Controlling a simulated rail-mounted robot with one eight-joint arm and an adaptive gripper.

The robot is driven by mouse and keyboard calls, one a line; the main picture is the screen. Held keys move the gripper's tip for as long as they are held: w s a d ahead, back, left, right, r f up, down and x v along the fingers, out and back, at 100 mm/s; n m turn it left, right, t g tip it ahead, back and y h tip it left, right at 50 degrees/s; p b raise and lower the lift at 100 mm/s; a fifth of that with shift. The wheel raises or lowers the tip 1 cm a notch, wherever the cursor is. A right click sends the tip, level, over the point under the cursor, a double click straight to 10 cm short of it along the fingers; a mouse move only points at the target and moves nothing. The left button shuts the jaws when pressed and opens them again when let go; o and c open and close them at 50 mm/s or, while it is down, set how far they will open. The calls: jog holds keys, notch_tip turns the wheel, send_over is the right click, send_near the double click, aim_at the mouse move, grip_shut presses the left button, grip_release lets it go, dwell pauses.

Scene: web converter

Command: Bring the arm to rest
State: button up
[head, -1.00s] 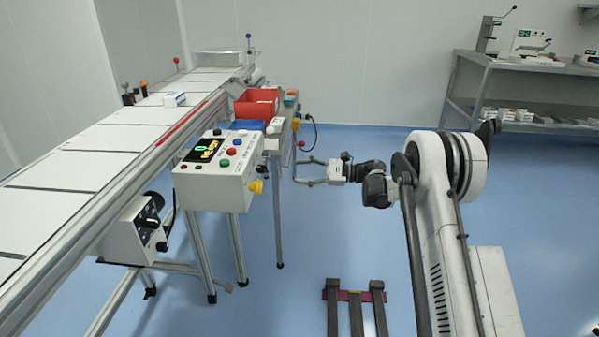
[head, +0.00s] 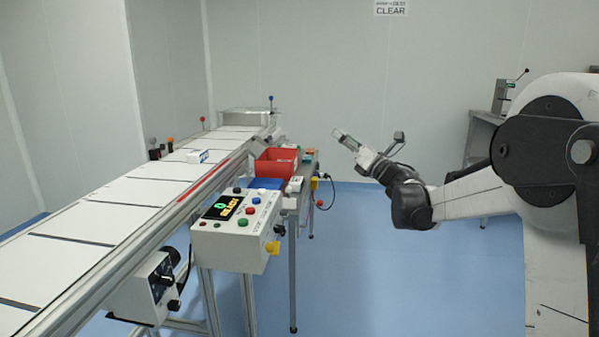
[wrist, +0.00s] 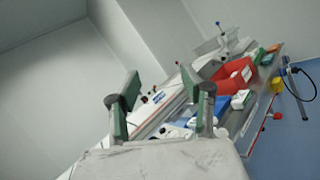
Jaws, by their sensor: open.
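My gripper (head: 345,141) is in the head view, right of the conveyor and raised in the air, apart from everything. Its fingers point up and to the left. In the wrist view my gripper (wrist: 163,105) shows two green-padded fingers spread apart with nothing between them. My arm reaches in from the right side of the head view.
A long conveyor (head: 110,210) with white panels runs along the left, with a small white box (head: 197,156) on it. A control box (head: 238,228) with coloured buttons stands at its side. A red bin (head: 276,166) sits behind. Blue floor is open on the right.

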jog(key=s+d+r+m+t+h, duration=0.2)
jog(key=s+d+r+m+h, duration=0.45)
jog(key=m, duration=0.75)
jog(key=s+d+f+m+g+h, duration=0.1)
jog(key=s+d+f+m+h, duration=0.1)
jog(key=s+m+h, duration=0.3)
jog(key=s+d+f+m+g+h, duration=0.2)
jog(key=s+f+m, duration=0.15)
jog(key=s, duration=0.25)
jog(key=s+a+f+m+g, duration=0.1)
jog(key=s+f+m+g, duration=0.2)
jog(key=s+f+m, duration=0.55)
jog(key=s+a+f+m+g+y, duration=0.1)
jog(key=s+f+g, duration=0.4)
jog(key=s, duration=0.9)
jog(key=s+a+f+m+g, duration=0.2)
jog(key=s+f+m, duration=0.3)
jog(key=s+f, duration=0.5)
notch_tip(320, 180, up, 16)
jog(key=p, duration=1.4)
jog(key=shift+s+d+p, duration=0.2)
jog(key=shift+s+p, duration=0.15)
jog(key=shift+s, duration=0.1)
